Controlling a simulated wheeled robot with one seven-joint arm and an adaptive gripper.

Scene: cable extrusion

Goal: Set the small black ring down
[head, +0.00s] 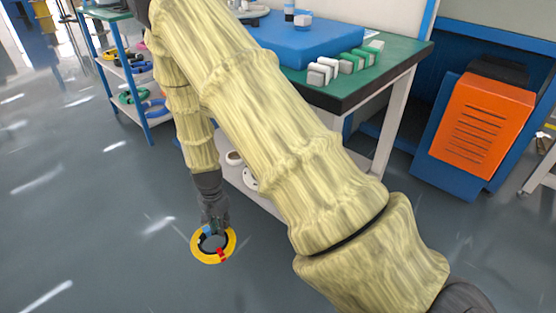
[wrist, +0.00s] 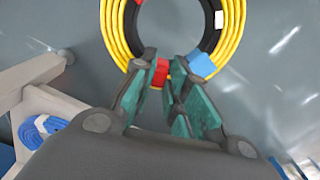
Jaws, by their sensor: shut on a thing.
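A ring with a yellow outer band (head: 232,243) and a black inner band shows below my arm in the head view. In the wrist view the yellow band (wrist: 115,35) and the black inner band (wrist: 139,35) fill the top, with red, blue and white patches. In the head view my gripper (head: 213,226) points down at the ring. The fingertips partly hide the grasped edge. I cannot tell the ring's height above the floor.
Grey floor (head: 90,230) is open around the ring at the left. A green-topped workbench (head: 400,62) stands behind my arm, with white items on its lower shelf. A shelf rack (head: 140,112) with coils is at the back left. A blue coil (wrist: 40,127) shows in the wrist view.

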